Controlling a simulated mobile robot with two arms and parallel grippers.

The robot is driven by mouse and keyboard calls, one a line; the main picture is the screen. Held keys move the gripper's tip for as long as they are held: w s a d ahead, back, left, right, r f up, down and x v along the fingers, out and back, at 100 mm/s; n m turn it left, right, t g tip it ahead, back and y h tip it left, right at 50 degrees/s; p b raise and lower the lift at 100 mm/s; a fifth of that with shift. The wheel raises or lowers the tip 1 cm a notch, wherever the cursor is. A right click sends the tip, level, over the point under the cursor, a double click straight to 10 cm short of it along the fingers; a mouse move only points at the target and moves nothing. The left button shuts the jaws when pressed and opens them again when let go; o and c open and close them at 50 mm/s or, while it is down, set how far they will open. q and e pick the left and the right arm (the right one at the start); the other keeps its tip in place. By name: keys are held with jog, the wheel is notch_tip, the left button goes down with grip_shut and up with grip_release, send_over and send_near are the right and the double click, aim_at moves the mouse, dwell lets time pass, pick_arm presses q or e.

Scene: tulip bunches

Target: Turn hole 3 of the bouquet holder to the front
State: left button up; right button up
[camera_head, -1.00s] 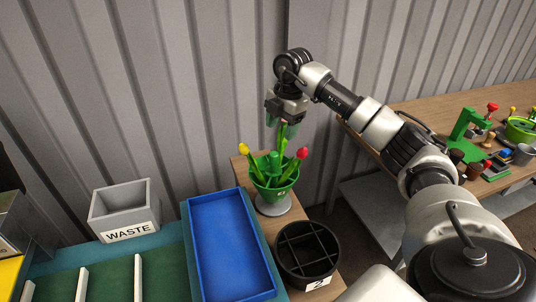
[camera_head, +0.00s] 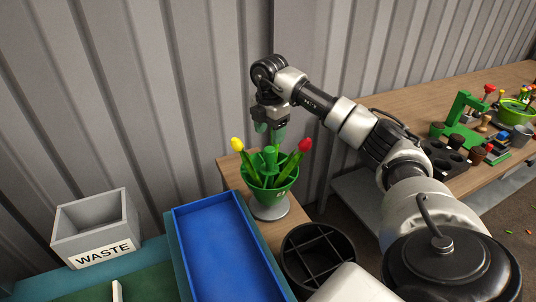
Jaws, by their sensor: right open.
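The bouquet holder (camera_head: 283,186) is a green bowl with a central green post (camera_head: 269,158), standing on a round grey base (camera_head: 269,208). A yellow tulip (camera_head: 237,145) leans out at its left and a red tulip (camera_head: 305,145) at its right. A small white mark on the front of the bowl is too small to read surely. My right gripper (camera_head: 270,136) is open just above the holder, its green fingertips pointing down near the post. Whether they touch it I cannot tell. My left gripper is out of view.
A blue tray (camera_head: 181,228) and a grey WASTE bin (camera_head: 68,243) stand at the left. A black divided bucket (camera_head: 345,243) is close in front of the holder. A wooden bench (camera_head: 420,97) at the right carries several tools and pots. A corrugated wall is behind.

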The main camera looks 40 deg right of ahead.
aim_at(270, 148)
notch_tip(270, 148, down, 8)
jog(key=shift+f+p, duration=0.1)
jog(key=shift+p, duration=0.3)
grip_shut()
